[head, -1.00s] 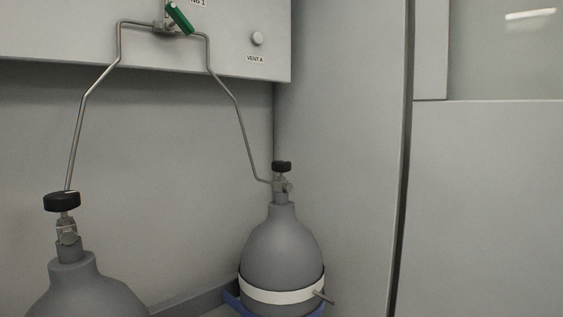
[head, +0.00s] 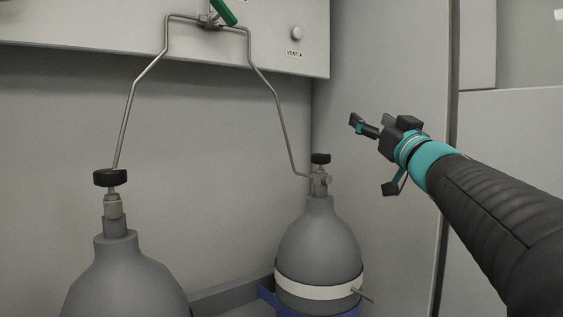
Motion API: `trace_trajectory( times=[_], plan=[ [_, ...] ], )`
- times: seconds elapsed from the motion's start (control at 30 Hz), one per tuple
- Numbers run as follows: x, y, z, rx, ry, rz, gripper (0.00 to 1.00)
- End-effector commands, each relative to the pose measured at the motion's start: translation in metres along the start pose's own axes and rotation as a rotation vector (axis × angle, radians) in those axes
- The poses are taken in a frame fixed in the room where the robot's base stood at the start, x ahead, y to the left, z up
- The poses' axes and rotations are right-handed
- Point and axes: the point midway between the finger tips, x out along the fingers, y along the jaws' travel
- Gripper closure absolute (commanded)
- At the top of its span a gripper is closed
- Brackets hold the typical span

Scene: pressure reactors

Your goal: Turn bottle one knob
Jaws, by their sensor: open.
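Two grey gas bottles with black knobs show in the head view; no number is readable on either. The left bottle (head: 125,280) is nearer, and its black knob (head: 109,178) sits on a metal valve. The right bottle (head: 319,242) stands farther back in the corner, with a smaller black knob (head: 320,158) on its valve. My gripper (head: 372,155) is open and empty, with its fingers spread. In the picture it is right of the right bottle's knob, apart from it. It is well away from the left knob.
Thin metal pipes (head: 277,105) run from the bottle valves up to a grey panel with a green lever (head: 223,12) and a round white button (head: 296,34) labelled VENT A. A white strap (head: 318,292) and blue holder surround the right bottle. The space between the bottles looks clear.

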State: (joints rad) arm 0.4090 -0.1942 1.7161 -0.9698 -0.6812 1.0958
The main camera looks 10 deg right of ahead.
Motion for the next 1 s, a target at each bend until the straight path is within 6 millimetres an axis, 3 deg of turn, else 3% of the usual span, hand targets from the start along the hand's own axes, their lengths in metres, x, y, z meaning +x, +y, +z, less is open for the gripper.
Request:
trace_trajectory(
  times=[0.1, 0.23, 0.5, 0.73, 1.0],
  plan=[
    [0.011, -0.004, -0.003, 0.009, 0.019, -0.18, 0.3],
    [0.009, -0.011, 0.005, 0.037, -0.028, -0.389, 0.3],
    [-0.027, -0.007, 0.044, 0.133, -0.269, -0.712, 0.3],
    [-0.044, -0.004, 0.058, 0.176, -0.376, -0.795, 0.3],
    [-0.025, -0.028, 0.066, 0.177, -0.378, -0.8, 0.3]
  ],
)
